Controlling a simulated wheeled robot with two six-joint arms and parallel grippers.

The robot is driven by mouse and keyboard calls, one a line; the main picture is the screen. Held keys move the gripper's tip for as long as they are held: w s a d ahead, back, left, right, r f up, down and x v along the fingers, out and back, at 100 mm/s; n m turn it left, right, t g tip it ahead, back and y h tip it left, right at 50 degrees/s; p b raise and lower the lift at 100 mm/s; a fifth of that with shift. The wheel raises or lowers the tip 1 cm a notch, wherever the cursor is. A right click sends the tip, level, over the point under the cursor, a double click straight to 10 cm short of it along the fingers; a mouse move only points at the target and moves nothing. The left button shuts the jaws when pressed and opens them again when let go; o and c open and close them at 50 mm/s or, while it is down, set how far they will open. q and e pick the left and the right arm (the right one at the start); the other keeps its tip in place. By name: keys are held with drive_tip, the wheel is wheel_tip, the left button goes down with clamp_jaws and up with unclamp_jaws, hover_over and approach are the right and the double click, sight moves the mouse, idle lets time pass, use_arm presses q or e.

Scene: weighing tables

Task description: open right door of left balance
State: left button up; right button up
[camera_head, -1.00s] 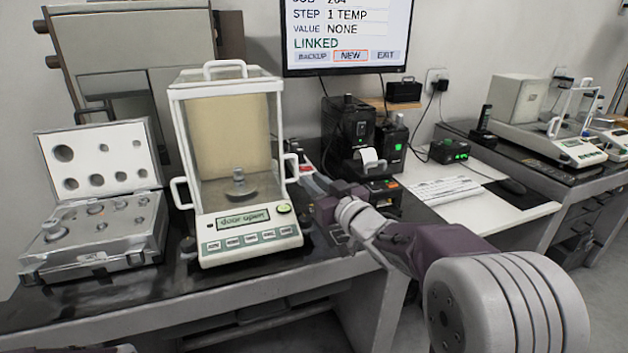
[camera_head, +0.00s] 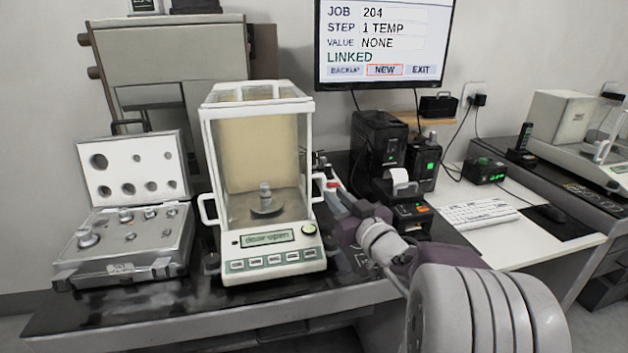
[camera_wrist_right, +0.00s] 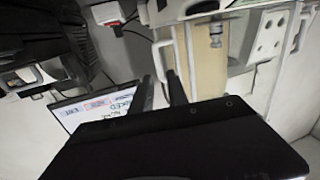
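The left balance (camera_head: 262,268) stands on the near table, a glass-sided case with a white frame. The right door's handle (camera_head: 320,187) is on the case's right side, close to my right gripper (camera_head: 335,197). In the right wrist view, my right gripper (camera_wrist_right: 161,88) has its two dark fingers apart, with a white handle bar (camera_wrist_right: 158,55) at the gap between them. Firm contact cannot be told. How far the right door stands open is not clear. My left gripper is out of view.
An open case of weights (camera_head: 125,262) lies left of the balance. A black printer (camera_head: 408,212), a keyboard (camera_head: 480,213) and a monitor (camera_head: 385,45) are to the right and behind. Another balance (camera_head: 570,150) stands on the far right table.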

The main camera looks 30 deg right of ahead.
sight(323, 184)
drive_tip(key=w, duration=0.7)
drive_tip(key=shift+w+d, duration=0.15)
drive_tip(key=shift+d, duration=0.05)
clamp_jaws()
idle(1.0)
